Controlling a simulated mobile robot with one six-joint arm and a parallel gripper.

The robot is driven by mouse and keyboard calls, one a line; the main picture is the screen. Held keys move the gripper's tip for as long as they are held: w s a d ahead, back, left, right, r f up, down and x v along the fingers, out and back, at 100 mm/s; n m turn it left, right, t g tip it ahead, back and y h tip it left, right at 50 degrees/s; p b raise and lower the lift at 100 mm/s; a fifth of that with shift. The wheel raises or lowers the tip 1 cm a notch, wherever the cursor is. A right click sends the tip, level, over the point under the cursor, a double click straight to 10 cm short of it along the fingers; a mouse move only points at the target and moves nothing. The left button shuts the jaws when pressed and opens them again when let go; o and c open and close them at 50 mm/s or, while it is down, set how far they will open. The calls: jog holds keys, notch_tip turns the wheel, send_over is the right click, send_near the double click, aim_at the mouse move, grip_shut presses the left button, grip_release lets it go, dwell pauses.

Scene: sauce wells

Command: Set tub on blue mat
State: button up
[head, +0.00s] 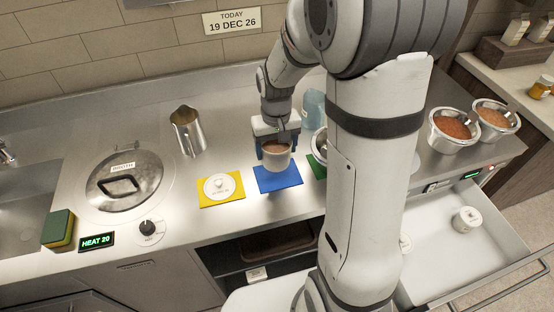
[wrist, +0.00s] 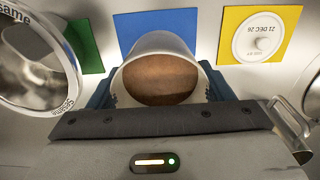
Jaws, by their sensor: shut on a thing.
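My gripper (head: 276,148) is shut on a white tub (head: 277,160) filled with brown sauce. The tub is upright at the back part of the blue mat (head: 281,183). In the wrist view the tub (wrist: 160,42) stands between the blue fingers, with the blue mat (wrist: 130,30) beyond it. I cannot tell whether its base touches the mat or is slightly above it.
A yellow mat (head: 208,201) with a white lid (head: 222,187) lies to the left, and a green mat (head: 315,172) to the right. A metal bowl (wrist: 32,62) marked sesame is close by. A metal pitcher (head: 186,132) stands behind left. The drawer (head: 440,272) is open.

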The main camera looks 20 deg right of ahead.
aim_at(278, 162)
notch_tip(278, 162, down, 2)
jog(key=shift+w+d, duration=0.1)
jog(key=shift+d, duration=0.05)
jog(key=shift+d+f+p, duration=0.1)
jog(key=shift+f+p, duration=0.2)
jog(key=shift+f, duration=1.55)
jog(key=shift+f, duration=0.2)
jog(key=o, duration=1.2)
jog(key=shift+r, duration=0.15)
